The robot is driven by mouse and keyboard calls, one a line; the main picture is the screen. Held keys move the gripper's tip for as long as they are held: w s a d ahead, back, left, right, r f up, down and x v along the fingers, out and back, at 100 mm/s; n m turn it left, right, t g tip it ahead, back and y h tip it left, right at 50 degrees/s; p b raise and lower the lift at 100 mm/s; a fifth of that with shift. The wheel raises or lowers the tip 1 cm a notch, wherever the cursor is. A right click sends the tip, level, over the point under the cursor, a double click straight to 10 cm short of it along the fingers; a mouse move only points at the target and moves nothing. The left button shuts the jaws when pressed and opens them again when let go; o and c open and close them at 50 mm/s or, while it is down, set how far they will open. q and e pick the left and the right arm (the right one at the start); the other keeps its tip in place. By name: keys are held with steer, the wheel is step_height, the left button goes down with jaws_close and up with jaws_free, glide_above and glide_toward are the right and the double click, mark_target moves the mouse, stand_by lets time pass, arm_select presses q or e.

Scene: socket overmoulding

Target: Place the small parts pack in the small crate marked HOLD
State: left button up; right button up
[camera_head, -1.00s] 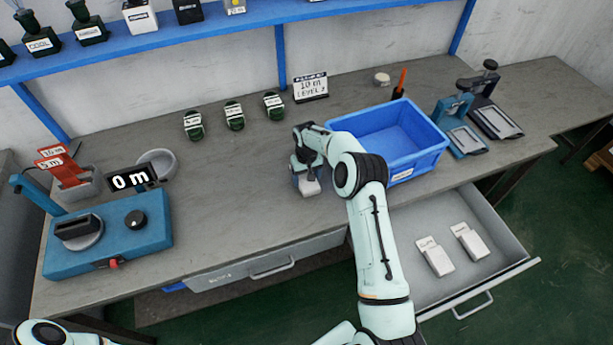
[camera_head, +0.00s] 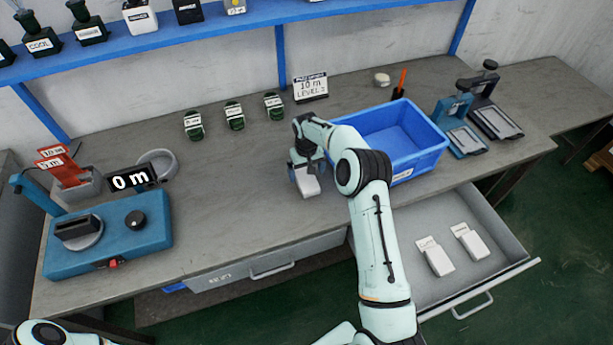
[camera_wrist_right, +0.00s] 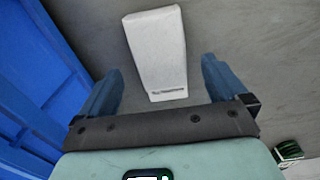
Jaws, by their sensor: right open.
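A white pack (camera_head: 308,187) with a line of small dark print lies on the grey bench, left of the blue crate. It also shows in the right wrist view (camera_wrist_right: 157,50). My right gripper (camera_wrist_right: 160,88) is open, with its blue fingers apart and the pack ahead of and between them, clear of both. In the head view the right gripper (camera_head: 303,165) is just behind the pack and partly hidden by its own wrist. The blue crate (camera_head: 427,160) looks empty inside; its front label is too small to read. My left gripper is out of view.
An open drawer (camera_head: 512,262) at the front right holds two white packs (camera_head: 435,257). A blue machine (camera_head: 110,235) is at the left. The bench between is clear.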

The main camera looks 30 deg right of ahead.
step_height(320, 180, up, 8)
steer(key=shift+r, duration=0.2)
steer(key=t+h+b, duration=0.1)
steer(key=t+b, duration=0.3)
steer(key=b, duration=0.3)
glide_toward(307, 180)
steer(key=f, duration=0.4)
steer(key=shift+w+a+f, duration=0.15)
steer(key=shift+w, duration=0.2)
steer(key=w+f, duration=0.1)
steer(key=w+d+f+p, duration=0.1)
steer(key=f, duration=0.1)
steer(key=shift+w+f, duration=0.15)
steer(key=shift+f, duration=0.2)
steer(key=shift+w+d+f, duration=0.1)
steer(key=shift+f, duration=0.25)
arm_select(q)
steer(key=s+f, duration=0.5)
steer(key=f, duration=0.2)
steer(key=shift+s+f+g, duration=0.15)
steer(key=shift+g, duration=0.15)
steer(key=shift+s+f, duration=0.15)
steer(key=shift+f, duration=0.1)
arm_select(e)
steer(key=shift+f, duration=0.2)
